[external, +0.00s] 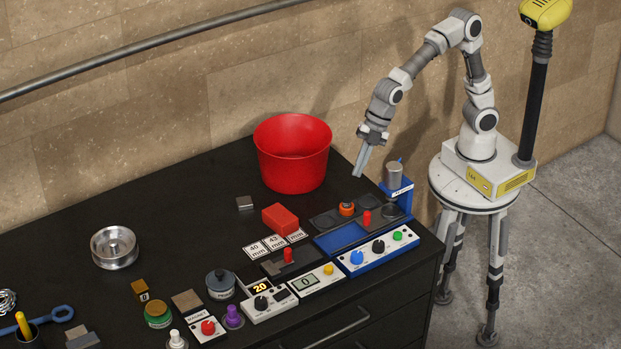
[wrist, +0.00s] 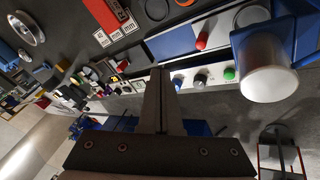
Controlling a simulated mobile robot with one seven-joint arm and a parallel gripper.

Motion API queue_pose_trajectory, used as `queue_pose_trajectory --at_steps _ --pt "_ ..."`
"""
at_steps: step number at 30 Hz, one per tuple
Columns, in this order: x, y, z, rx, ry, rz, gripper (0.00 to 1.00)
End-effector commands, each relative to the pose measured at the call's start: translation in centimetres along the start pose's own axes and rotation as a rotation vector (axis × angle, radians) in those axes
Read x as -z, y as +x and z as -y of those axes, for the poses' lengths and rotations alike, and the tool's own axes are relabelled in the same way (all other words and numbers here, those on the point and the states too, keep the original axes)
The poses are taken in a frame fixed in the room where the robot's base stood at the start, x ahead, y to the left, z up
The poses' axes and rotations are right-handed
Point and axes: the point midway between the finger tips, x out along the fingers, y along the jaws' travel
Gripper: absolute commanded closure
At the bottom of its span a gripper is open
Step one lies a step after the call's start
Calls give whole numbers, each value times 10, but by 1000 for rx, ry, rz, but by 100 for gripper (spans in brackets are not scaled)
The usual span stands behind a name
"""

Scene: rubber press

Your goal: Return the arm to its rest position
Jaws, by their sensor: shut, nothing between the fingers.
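My arm (external: 444,45) rises from a white base on a round stool at the right and bends over toward the bench. My gripper (external: 361,172) points down in the external view, in the air near the bench's right end, left of the blue press. In the wrist view my gripper (wrist: 158,75) has its fingers together with nothing between them. The blue press (external: 399,187) with a grey metal cylinder (external: 394,172) stands at the bench edge. The cylinder shows large at the right of the wrist view (wrist: 268,80).
A red bucket (external: 292,155) stands left of my gripper. A red block (external: 280,219), a blue control panel (external: 378,252) with knobs, label cards and a scale (external: 318,281) lie in front. A metal wheel (external: 114,247) is at the left. A yellow-topped black pole (external: 535,95) stands beside my arm.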

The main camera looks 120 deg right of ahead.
Motion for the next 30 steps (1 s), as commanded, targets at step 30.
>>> queue_pose_trajectory --at_steps 30 --pt "-152 -183 182 -71 961 16 100"
